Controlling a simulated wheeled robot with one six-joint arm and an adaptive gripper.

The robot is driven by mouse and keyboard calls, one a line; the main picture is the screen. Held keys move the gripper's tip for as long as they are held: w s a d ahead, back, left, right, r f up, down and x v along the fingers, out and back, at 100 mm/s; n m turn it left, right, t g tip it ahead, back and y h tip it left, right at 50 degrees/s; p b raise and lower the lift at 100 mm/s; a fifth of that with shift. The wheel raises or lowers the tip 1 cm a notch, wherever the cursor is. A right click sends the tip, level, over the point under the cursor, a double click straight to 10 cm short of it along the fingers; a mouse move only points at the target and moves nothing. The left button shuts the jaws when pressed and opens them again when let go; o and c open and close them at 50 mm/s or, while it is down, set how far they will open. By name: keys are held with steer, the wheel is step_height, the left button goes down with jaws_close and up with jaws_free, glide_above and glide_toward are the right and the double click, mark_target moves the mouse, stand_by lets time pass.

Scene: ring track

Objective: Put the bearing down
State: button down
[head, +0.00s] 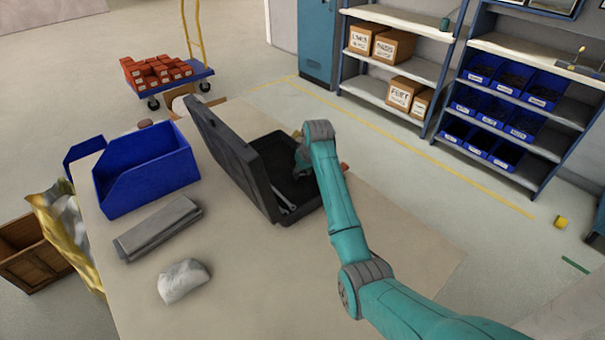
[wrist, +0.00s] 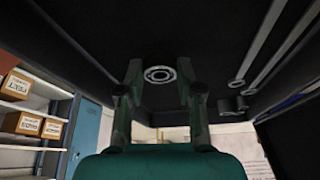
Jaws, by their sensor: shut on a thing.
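The bearing (wrist: 160,74) is a small pale metal ring in the wrist view. It sits between the two fingertips of my gripper (wrist: 159,72), which is shut on it. An open black case (head: 232,158) stands on the table, its lid raised on the left. In the head view my gripper (head: 303,160) reaches down into the case, and my wrist mostly hides it; the bearing does not show there. The dark case interior (wrist: 80,45) surrounds the fingers in the wrist view. I cannot tell whether the bearing touches the case floor.
A wrench (head: 284,202) lies in the case; long tools (wrist: 262,42) also show at right in the wrist view. A blue bin (head: 148,178), grey folded cloth (head: 158,228) and white crumpled lump (head: 184,281) stand left on the table (head: 240,290).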

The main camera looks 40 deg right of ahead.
steer(key=shift+f, duration=0.5)
steer(key=shift+f, duration=0.15)
steer(key=c, duration=0.7)
jaws_free()
steer(key=shift+c, duration=0.2)
steer(key=v, duration=1.2)
steer(key=shift+r, duration=0.2)
